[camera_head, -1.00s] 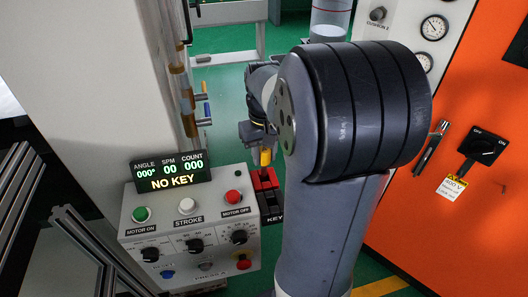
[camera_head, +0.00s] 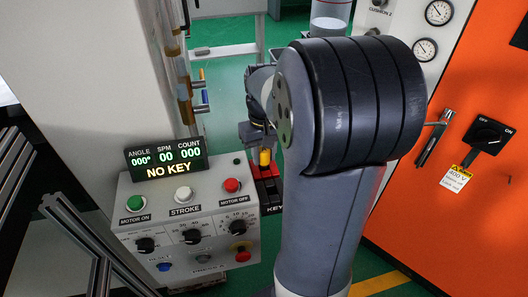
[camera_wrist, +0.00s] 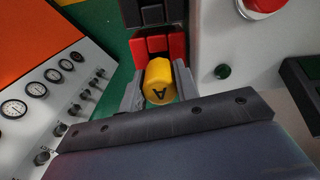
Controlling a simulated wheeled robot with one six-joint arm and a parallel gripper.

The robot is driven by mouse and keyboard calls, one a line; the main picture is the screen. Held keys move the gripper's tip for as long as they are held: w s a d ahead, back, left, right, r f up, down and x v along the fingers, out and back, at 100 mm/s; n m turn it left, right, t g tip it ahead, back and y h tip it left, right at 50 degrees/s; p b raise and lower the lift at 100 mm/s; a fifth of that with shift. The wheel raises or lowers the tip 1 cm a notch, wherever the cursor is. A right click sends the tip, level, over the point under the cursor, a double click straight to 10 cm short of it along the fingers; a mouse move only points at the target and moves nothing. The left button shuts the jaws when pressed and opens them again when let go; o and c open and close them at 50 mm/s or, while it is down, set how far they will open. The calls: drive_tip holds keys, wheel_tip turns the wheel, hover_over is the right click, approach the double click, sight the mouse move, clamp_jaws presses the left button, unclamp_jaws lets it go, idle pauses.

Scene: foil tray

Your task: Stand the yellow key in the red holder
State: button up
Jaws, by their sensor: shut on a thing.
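The yellow key (camera_head: 265,157) shows as a short yellow piece between my gripper and the red holder (camera_head: 267,187). In the wrist view the key (camera_wrist: 159,92) shows its round end, marked with a letter A. My gripper (camera_wrist: 158,78) is shut on the key, with one grey finger on each side of it. The red holder (camera_wrist: 153,47) lies just beyond the key in the wrist view. The key's lower end is hidden, so I cannot tell whether it is inside the holder or only above it.
The control box (camera_head: 188,225) with buttons and dials stands left of the holder. Its display (camera_head: 166,159) reads NO KEY. An orange cabinet (camera_head: 465,215) with a switch stands at the right. A red button (camera_wrist: 262,4) shows near the holder in the wrist view.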

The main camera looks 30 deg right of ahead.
drive_tip(key=o, duration=1.1)
drive_tip(key=shift+c, duration=0.2)
wheel_tip(320, 180, up, 11)
drive_tip(key=shift+f, duration=0.1)
wheel_tip(320, 180, down, 11)
drive_tip(key=shift+s+r, duration=0.1)
drive_tip(key=shift+s+r+p, duration=0.1)
drive_tip(key=shift+r+p, duration=0.45)
drive_tip(key=shift+r, duration=0.25)
drive_tip(key=shift+w+r, duration=0.2)
drive_tip(key=shift+r+p, duration=0.35)
drive_tip(key=shift+p, duration=0.05)
